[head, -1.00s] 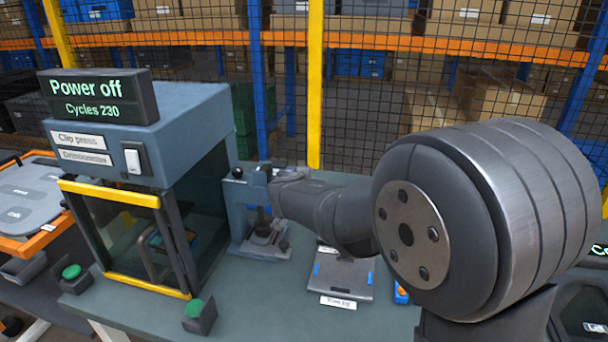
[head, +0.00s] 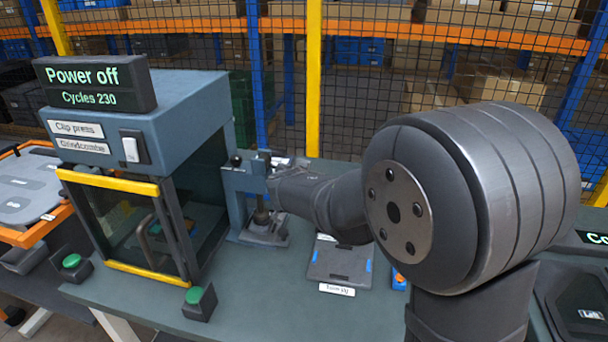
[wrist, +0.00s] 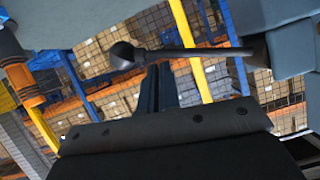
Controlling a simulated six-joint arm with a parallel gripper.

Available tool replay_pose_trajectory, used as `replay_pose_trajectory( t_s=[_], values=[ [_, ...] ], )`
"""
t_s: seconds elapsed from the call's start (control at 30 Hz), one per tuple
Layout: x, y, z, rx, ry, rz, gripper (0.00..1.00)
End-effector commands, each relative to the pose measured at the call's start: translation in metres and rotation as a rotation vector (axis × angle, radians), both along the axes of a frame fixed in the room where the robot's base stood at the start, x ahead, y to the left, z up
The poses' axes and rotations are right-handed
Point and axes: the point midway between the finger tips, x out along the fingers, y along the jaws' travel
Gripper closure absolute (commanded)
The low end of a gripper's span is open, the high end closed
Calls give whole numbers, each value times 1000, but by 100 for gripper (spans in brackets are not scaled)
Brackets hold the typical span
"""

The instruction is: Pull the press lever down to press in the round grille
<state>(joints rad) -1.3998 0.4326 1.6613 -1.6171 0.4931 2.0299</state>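The small press (head: 240,190) stands on the bench right of the large clip press. Its lever shows in the wrist view as a dark rod (wrist: 200,51) with a round knob (wrist: 122,55) at its left end. The knob also shows in the head view (head: 236,159). My gripper (wrist: 162,68) has its two dark fingers side by side, shut or nearly so. The rod crosses the picture at their tips; I cannot tell whether they touch it. In the head view my wrist reaches the press from the right. The round grille cannot be made out.
The clip press (head: 140,130) with a "Power off" display (head: 95,84) stands at the left. A grey tray (head: 340,262) lies on the bench right of the small press. A mesh fence (head: 400,75) stands behind. The bench front is mostly clear.

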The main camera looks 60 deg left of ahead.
Motion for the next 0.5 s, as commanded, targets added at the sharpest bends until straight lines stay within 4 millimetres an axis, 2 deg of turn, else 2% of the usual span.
replay_pose_trajectory(
  t_s=[0.07,0.27,0.5],
  values=[
    [2,-3,-1,-10,6,0,100],
    [15,-5,35,3,3,-3,100],
    [-12,-39,56,3,0,1,100]
  ],
)
